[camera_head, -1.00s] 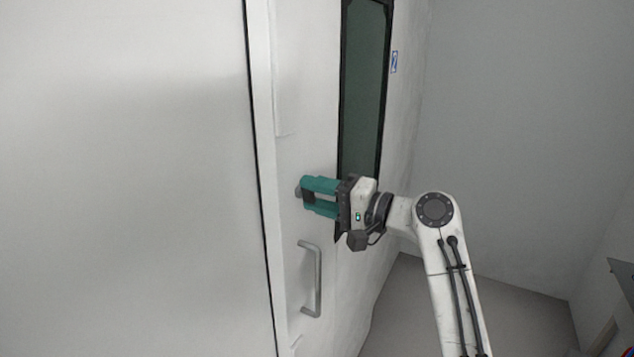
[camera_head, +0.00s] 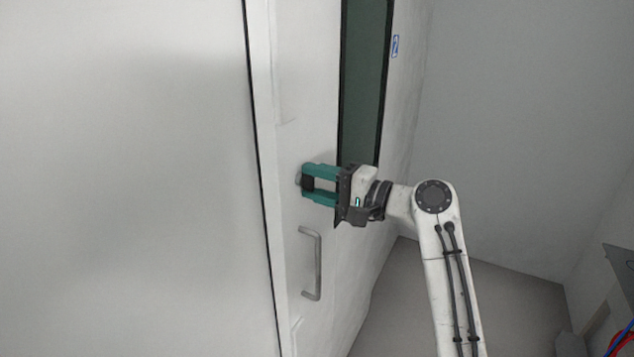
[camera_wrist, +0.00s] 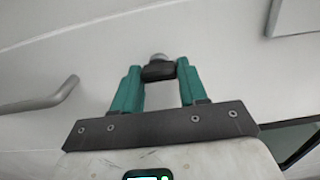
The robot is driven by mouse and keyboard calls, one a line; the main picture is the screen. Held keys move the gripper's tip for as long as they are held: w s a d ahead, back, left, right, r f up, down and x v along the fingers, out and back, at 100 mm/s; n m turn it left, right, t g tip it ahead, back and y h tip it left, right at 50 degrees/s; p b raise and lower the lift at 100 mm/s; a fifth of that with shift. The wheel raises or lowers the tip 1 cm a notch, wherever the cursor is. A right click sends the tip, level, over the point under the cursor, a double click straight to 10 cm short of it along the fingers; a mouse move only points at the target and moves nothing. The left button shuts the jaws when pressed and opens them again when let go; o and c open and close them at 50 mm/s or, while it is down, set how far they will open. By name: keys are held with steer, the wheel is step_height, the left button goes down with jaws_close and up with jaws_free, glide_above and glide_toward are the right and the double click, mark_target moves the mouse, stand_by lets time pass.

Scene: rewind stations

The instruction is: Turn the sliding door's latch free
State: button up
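The sliding door (camera_head: 300,110) is a white panel with a narrow dark window. My gripper (camera_wrist: 158,76) is shut on the latch. The latch's far side is hidden, and its exact turn angle is hard to tell.
A grey bar handle (camera_head: 317,262) is fixed to the door below the latch, and it also shows at the left in the wrist view (camera_wrist: 42,101). A small blue sign (camera_head: 395,46) is right of the window. Open floor (camera_head: 400,300) lies at the lower right.

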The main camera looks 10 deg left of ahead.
steer(key=o, duration=0.5)
steer(key=b+v, duration=0.3)
steer(key=v, duration=0.7)
steer(key=shift+s+d, duration=0.1)
steer(key=shift+d, duration=0.3)
steer(key=shift+f, duration=0.1)
steer(key=s+d+f+h+b, duration=0.1)
steer(key=s+d+f+h, duration=0.3)
steer(key=f, duration=0.7)
steer(key=s+d+f+h, duration=0.2)
steer(key=s+d+f, duration=0.3)
steer(key=f, duration=0.6)
steer(key=s+d+f+h+b, duration=0.1)
steer(key=s+d+f+h, duration=0.4)
steer(key=f, duration=0.6)
steer(key=s+d+f+n+g+h, duration=0.1)
steer(key=s+d+f+h, duration=0.1)
steer(key=s, duration=0.7)
steer(key=s+d+f+n+g+h, duration=0.1)
steer(key=s+d+f, duration=0.3)
steer(key=s, duration=0.6)
steer(key=s+d+f+n+g+h, duration=0.1)
steer(key=s+d+f+g+h, duration=0.2)
steer(key=s+d, duration=0.3)
steer(key=shift+s+f, duration=0.15)
steer(key=shift+s, duration=0.7)
steer(key=shift+s+f, duration=0.15)
steer(key=shift+s, duration=0.75)
